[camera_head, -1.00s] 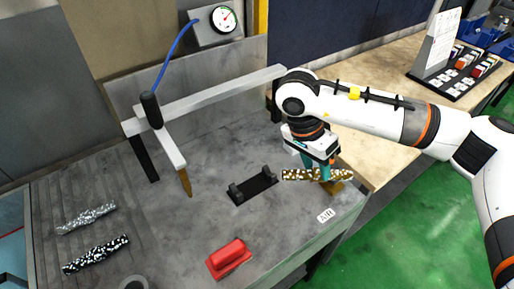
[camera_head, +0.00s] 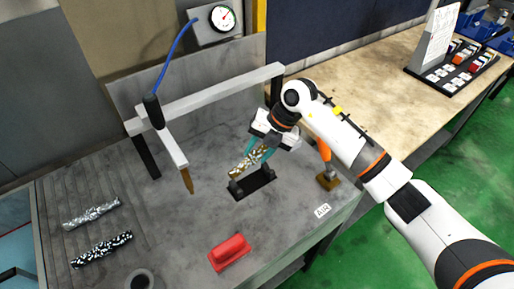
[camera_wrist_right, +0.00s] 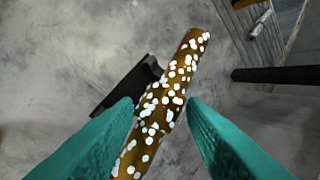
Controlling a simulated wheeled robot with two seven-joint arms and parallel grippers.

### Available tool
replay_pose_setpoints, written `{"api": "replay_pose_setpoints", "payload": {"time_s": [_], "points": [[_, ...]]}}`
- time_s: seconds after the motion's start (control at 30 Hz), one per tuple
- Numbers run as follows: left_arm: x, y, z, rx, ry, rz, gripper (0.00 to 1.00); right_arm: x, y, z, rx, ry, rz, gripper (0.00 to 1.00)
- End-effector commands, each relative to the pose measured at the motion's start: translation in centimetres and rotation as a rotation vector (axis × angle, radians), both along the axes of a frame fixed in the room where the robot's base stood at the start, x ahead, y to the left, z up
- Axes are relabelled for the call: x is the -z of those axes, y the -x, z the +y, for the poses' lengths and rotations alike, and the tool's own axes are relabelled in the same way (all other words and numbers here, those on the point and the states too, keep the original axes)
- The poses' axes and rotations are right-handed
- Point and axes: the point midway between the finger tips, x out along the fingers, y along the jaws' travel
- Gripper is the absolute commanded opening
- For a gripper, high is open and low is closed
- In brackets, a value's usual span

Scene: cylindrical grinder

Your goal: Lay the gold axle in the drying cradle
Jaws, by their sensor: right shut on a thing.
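The gold axle (camera_head: 247,162), spotted with white, is held by my right gripper (camera_head: 256,157) over the black drying cradle (camera_head: 262,188). In the head view it covers part of the cradle and lies slanted. In the right wrist view the axle (camera_wrist_right: 168,100) runs between the two teal fingers (camera_wrist_right: 163,120). The cradle (camera_wrist_right: 118,88) shows there below and left of the axle, partly hidden by a finger. I cannot tell whether axle and cradle touch. My left gripper is not in view.
A black-and-white axle (camera_head: 102,249) and a grey-white axle (camera_head: 92,212) lie at left. A red block (camera_head: 230,252) sits in front of the cradle. A hanging brown-tipped nozzle (camera_head: 187,180) stands left of it. An orange post on a brass base (camera_head: 328,181) stands right.

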Motion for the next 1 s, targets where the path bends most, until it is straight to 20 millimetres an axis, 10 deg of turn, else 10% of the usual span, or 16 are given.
{"api": "replay_pose_setpoints", "payload": {"time_s": [1.0], "points": [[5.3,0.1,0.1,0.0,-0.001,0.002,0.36,7.5,-0.2,0.6,0.105,-0.01,-0.009,0.0]]}}
